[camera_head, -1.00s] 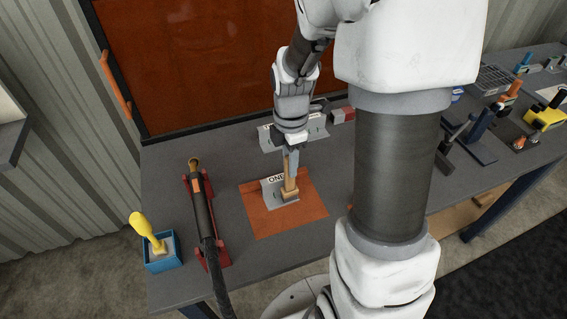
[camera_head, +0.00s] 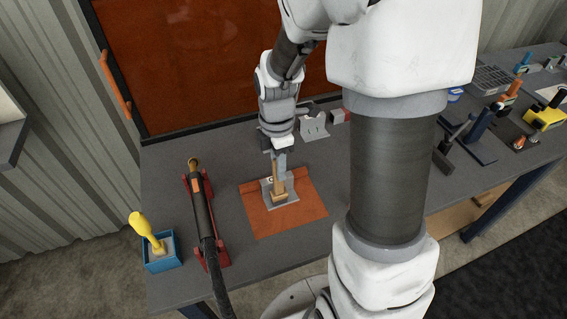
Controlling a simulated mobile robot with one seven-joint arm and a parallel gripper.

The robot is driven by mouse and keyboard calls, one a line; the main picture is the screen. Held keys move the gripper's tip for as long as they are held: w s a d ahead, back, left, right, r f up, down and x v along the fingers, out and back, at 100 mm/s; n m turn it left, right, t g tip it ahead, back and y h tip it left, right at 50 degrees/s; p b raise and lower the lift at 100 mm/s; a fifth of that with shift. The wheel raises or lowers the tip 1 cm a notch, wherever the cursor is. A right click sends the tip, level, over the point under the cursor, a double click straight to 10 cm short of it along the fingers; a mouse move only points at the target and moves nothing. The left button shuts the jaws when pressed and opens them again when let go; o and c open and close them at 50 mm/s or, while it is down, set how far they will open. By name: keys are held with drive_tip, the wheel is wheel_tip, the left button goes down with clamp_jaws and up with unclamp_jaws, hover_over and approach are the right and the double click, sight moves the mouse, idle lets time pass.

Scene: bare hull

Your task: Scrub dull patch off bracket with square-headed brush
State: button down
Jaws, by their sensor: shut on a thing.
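My gripper (camera_head: 278,155) is shut on the tan handle of the square-headed brush (camera_head: 278,190), pointing down over the orange mat. The brush head is at the grey metal bracket (camera_head: 288,200), which lies on the orange mat (camera_head: 256,219). The head appears to touch the bracket's flat part; the exact contact is too small to tell. The bracket's upright part and its marking are largely hidden behind the brush and gripper. I cannot make out the dull patch.
A torch-like tool (camera_head: 203,215) lies in a red cradle left of the mat. A blue box (camera_head: 163,256) holds a yellow-handled brush at the left edge. An orange screen (camera_head: 200,60) rises behind the bench.

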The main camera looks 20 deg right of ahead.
drive_tip(key=shift+a, duration=1.05)
drive_tip(key=shift+d, duration=2.85)
drive_tip(key=a, duration=0.5)
drive_tip(key=shift+a, duration=0.3)
drive_tip(key=shift+r, duration=0.1)
wheel_tip(320, 180, up, 8)
drive_tip(key=p, duration=0.7)
drive_tip(key=shift+s, duration=0.1)
